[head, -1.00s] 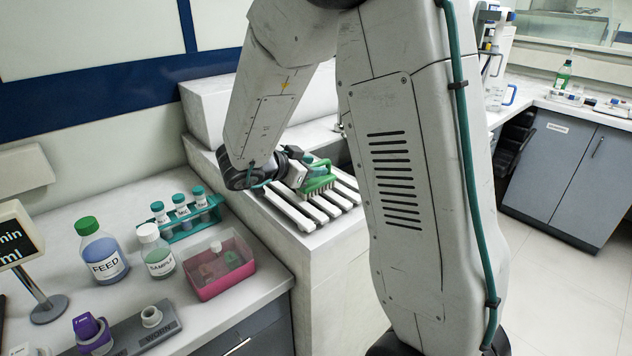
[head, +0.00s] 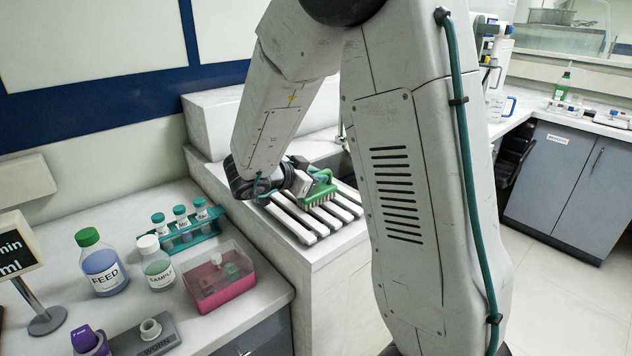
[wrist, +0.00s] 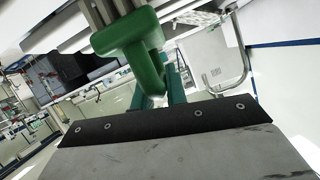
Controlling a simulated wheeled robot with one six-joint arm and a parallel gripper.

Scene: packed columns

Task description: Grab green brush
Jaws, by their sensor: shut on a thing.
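The green brush (head: 318,193) is at the slatted white rack (head: 300,226) beside the sink, its bristles pointing down toward the slats. My gripper (head: 306,182) is shut on the brush from its left side in the head view. In the wrist view the green brush (wrist: 130,55) fills the upper middle, with its pale bristles at the top edge. The fingertips are partly hidden in both views. I cannot tell whether the bristles touch the slats.
On the left counter are a FEED bottle (head: 103,268), a SAMPLE bottle (head: 157,266), a teal tube rack (head: 190,232) and a pink box (head: 217,285). The sink faucet (head: 341,138) stands behind the brush. My arm hides much of the middle.

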